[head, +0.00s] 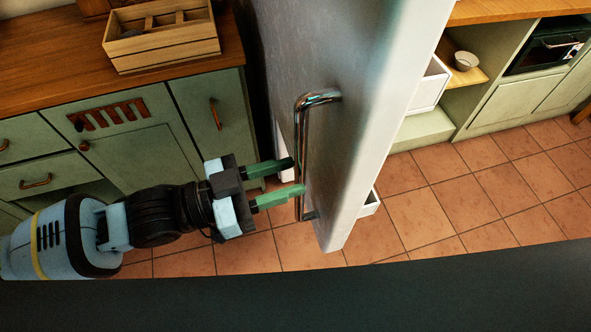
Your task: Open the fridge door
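The fridge door (365,110) is a tall, pale grey panel in the middle of the head view, seen from above and at a steep angle. Its chrome bar handle (299,130) runs along the left face. White bins (430,88) show past the door's right edge, on its other side, so the door appears to stand swung out. My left gripper (297,177) is beside the lower part of the handle, with its two green fingers apart and pointing at it. The fingertips overlap the bar's edge in the picture; I cannot tell whether they touch it. My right gripper is not in view.
Green cabinets (140,160) with a wooden counter (45,60) stand at left, holding a wooden crate (165,50). At right, open shelving holds a white bowl (466,61) near a dark oven (548,45). Tiled floor (480,205) is clear right of the door.

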